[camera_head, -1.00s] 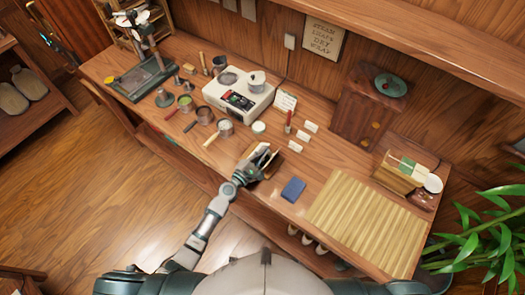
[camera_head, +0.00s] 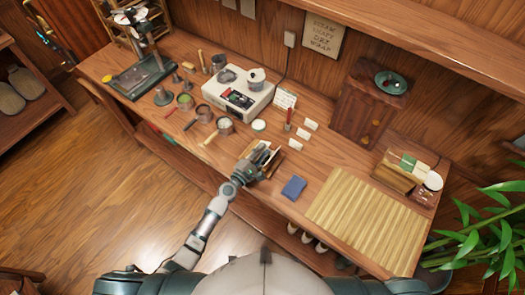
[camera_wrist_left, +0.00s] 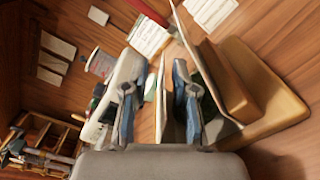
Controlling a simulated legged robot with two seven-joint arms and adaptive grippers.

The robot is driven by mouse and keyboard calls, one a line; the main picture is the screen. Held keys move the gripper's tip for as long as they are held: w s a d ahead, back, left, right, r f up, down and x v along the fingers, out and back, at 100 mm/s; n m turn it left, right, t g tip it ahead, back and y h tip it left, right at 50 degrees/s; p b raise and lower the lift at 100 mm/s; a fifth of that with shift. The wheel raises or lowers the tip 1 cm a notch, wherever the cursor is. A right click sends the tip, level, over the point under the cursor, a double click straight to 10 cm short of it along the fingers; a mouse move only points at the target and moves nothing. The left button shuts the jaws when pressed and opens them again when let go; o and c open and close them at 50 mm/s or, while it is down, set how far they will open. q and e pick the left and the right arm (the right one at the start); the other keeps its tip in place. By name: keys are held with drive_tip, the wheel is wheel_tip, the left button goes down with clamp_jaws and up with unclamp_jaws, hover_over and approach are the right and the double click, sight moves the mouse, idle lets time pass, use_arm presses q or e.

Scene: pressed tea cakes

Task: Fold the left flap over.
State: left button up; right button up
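A small tan-and-brown folded piece with upright flaps (camera_head: 275,158) sits near the table's front edge, partly hidden by my left gripper. In the left wrist view, a thin pale flap (camera_wrist_left: 160,95) stands upright between my fingers. A taller panel (camera_wrist_left: 197,62) stands just beyond the right finger, with a brown block (camera_wrist_left: 230,80) and tan base beside it. My left gripper (camera_head: 262,158) is at the piece; in the wrist view its two fingers (camera_wrist_left: 157,92) are apart, with gaps beside the thin flap. My right gripper is not in view.
A blue pad (camera_head: 293,187) and a slatted bamboo mat (camera_head: 365,215) lie to the right. White cards (camera_head: 303,134), small pots (camera_head: 225,126) and a white appliance (camera_head: 238,98) stand behind and left. A wooden cabinet (camera_head: 365,105) is at the back.

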use_arm(q)
drive_tip(key=v, duration=1.1)
drive_tip(key=shift+f, duration=0.1)
drive_tip(key=shift+s+a, duration=0.4)
